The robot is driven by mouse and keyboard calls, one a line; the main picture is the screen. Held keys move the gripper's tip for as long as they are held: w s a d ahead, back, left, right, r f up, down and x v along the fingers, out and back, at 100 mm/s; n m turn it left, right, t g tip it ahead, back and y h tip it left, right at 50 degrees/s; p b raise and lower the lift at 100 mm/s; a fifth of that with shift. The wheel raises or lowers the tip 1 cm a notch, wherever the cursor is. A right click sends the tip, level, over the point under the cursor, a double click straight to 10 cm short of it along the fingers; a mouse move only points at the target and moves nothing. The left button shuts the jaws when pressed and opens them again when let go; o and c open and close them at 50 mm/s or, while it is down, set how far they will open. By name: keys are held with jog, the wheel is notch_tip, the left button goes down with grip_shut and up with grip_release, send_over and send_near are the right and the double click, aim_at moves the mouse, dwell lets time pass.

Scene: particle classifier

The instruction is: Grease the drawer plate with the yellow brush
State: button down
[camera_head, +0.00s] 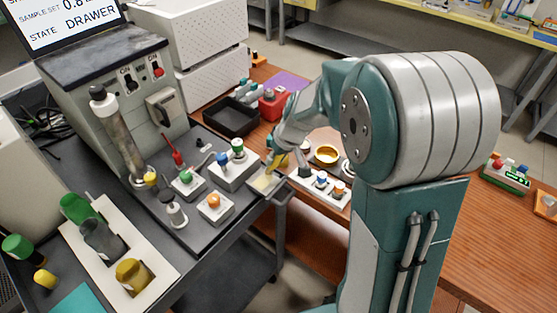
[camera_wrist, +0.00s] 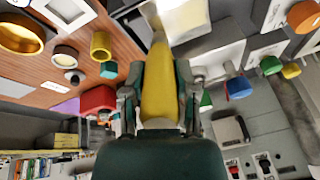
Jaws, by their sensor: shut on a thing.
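My gripper (camera_head: 279,160) is at the right side of the dark machine bench, beside the arm's forearm. In the wrist view my gripper (camera_wrist: 158,105) is shut on the yellow brush (camera_wrist: 158,85), with one finger on each side of its handle. The brush points away from the palm, and its tip reaches the pale drawer plate (camera_wrist: 188,22). In the head view the drawer plate (camera_head: 262,184) sits in the open drawer at the bench edge, just below the gripper. Whether the bristles touch the plate is unclear.
Blocks with coloured knobs (camera_head: 214,207) stand left of the drawer. A white rack (camera_head: 318,186) and a gold dish (camera_head: 326,154) lie on the wooden table to the right. A red container (camera_head: 271,104) and a black tray (camera_head: 230,118) are behind. The screen (camera_head: 70,22) reads DRAWER.

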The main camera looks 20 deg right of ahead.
jog(key=shift+d+r, duration=0.35)
jog(key=shift+r, duration=0.2)
jog(key=shift+d+r, duration=0.3)
jog(key=shift+r, duration=0.25)
jog(key=shift+a+r, duration=0.35)
jog(key=shift+r, duration=0.6)
jog(key=shift+a+r, duration=0.3)
jog(key=shift+r, duration=0.6)
jog(key=shift+d+r, duration=0.3)
jog(key=shift+r, duration=0.2)
jog(key=shift+d+r, duration=0.25)
jog(key=shift+r, duration=0.25)
jog(key=shift+a, duration=0.1)
jog(key=shift+a, duration=0.3)
jog(key=shift+d, duration=0.25)
